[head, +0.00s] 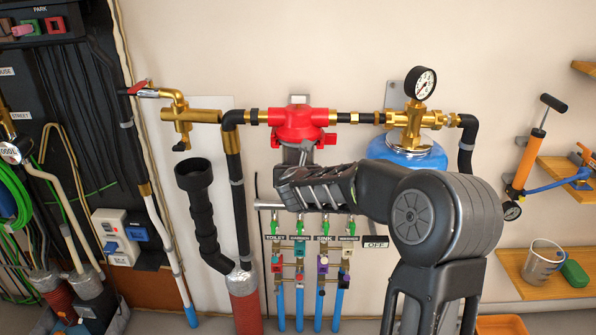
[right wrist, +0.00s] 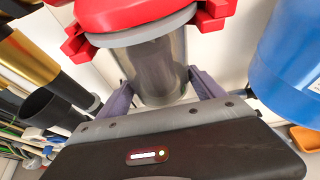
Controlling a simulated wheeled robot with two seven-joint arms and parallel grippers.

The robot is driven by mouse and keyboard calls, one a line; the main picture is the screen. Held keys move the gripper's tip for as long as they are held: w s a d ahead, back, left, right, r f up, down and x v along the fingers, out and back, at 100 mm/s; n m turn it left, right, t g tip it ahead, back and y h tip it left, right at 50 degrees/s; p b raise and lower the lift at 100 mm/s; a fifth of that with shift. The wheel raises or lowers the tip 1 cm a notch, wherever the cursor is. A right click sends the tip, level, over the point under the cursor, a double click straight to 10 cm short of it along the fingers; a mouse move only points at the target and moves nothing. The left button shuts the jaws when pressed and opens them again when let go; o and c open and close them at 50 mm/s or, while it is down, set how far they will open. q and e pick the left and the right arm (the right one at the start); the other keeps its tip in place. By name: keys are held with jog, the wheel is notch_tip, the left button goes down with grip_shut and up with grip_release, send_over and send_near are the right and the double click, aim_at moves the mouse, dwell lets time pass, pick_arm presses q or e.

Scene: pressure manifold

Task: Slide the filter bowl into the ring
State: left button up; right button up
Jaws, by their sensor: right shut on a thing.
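The red ring (head: 297,132) of the filter housing hangs below the brass pipe run in the head view; it fills the top of the right wrist view (right wrist: 150,14). The filter bowl (right wrist: 153,68) is a clear grey cylinder, roughly upright, directly under the ring. Its pale grey collar (right wrist: 142,33) is close against the ring's underside; I cannot tell whether it is inside. My right gripper (right wrist: 160,90) is shut on the bowl, one finger on each side. In the head view, my right arm hides most of the bowl (head: 297,156). My left gripper is not in view.
A blue tank (head: 410,158) stands right of the bowl; it is near in the right wrist view (right wrist: 292,60). A black pipe (head: 236,180) runs down at left, beside an open black funnel pipe (head: 195,190). Valves with coloured handles (head: 300,268) sit below.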

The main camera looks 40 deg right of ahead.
jog(key=shift+w+d, duration=0.6)
jog(key=shift+w, duration=0.2)
jog(key=o, duration=1.5)
jog(key=v, duration=0.7)
jog(key=shift+s+a+r, duration=0.2)
jog(key=shift+s+a, duration=0.05)
jog(key=shift+s, duration=0.05)
